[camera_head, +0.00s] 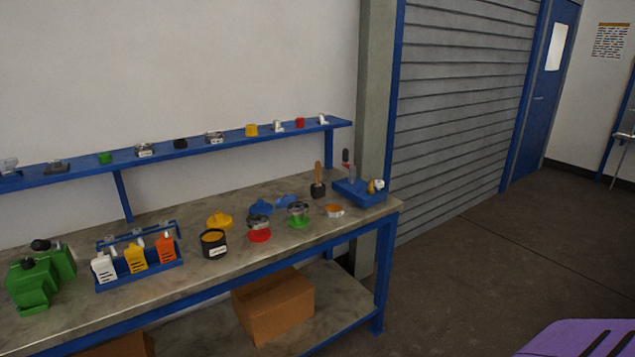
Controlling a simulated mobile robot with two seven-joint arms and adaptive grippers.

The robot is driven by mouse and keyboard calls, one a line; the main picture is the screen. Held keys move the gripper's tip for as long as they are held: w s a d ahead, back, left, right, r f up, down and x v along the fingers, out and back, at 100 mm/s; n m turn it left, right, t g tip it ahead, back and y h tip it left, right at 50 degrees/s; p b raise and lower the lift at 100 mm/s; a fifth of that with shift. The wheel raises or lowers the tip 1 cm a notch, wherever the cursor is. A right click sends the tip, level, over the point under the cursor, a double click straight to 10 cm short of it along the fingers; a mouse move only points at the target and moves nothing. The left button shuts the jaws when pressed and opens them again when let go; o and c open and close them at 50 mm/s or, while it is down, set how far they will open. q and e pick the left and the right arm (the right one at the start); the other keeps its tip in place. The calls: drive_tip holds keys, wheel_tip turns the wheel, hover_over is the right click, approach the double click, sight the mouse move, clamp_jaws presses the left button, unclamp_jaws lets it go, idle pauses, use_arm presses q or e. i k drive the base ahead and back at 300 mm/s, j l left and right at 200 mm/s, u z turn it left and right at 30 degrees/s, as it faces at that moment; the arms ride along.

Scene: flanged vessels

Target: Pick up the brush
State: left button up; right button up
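The brush (317,189) appears to be the upright item with a tan wooden handle and a dark block-like lower part. It stands on the workbench (350,225) near its right end, just left of a blue tray (362,196). Its bristles are too small to make out. Neither of my grippers is in view.
Left of the brush are blue pieces (261,207), clear vessels with red (259,235) and green (298,221) parts, and a black pot (213,248). A blue rack (138,280) holds bottles. A wall shelf (200,147) runs behind. Floor (480,255) at right is open.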

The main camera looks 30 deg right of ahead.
sight(318, 165)
drive_tip(key=i+l+u, duration=0.1)
drive_tip(key=l, duration=0.35)
drive_tip(key=i+l+u, duration=0.1)
drive_tip(key=l, duration=0.85)
drive_tip(key=i+u, duration=0.05)
